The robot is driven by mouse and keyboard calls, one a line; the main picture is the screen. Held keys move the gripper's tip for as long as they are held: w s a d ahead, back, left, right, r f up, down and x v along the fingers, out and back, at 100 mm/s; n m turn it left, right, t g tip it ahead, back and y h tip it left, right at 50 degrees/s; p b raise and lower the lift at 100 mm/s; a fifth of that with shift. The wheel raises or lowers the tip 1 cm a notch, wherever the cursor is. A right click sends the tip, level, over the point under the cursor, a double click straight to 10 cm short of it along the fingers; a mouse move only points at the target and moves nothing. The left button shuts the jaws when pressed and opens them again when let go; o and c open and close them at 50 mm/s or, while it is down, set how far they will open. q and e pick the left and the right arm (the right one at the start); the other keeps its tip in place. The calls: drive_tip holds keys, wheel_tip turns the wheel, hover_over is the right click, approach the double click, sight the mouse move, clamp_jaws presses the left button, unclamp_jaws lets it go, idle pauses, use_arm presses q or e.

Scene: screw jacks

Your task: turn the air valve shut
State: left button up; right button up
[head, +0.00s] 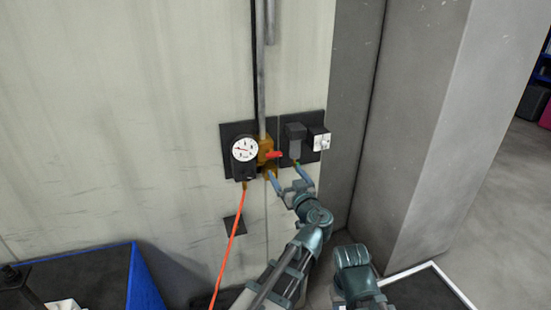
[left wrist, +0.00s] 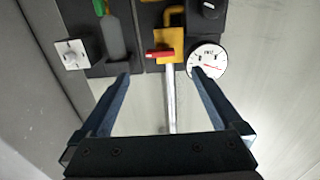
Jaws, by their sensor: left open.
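The air valve has a brass-yellow body (head: 265,150) on the wall at the foot of a grey vertical pipe. Its red lever (head: 275,155) points right, crosswise to the pipe. In the left wrist view the lever (left wrist: 159,54) lies across the yellow body (left wrist: 168,44). My left gripper (head: 284,172) is open just below and in front of the valve. In the wrist view its fingertips (left wrist: 161,76) are spread wide to either side of the lever, with nothing between them held. I cannot tell the exact gap to the lever.
A round white gauge (head: 244,150) sits left of the valve, close to one fingertip in the wrist view. A grey box (head: 295,141) and a white-faced knob (head: 321,142) are to the right. An orange hose (head: 229,246) hangs below. A grey pillar (head: 420,130) stands at right.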

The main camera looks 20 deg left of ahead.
sight(275, 156)
use_arm(q)
drive_tip(key=x, duration=1)
drive_tip(key=shift+w+a, duration=0.2)
drive_tip(key=c, duration=1.4)
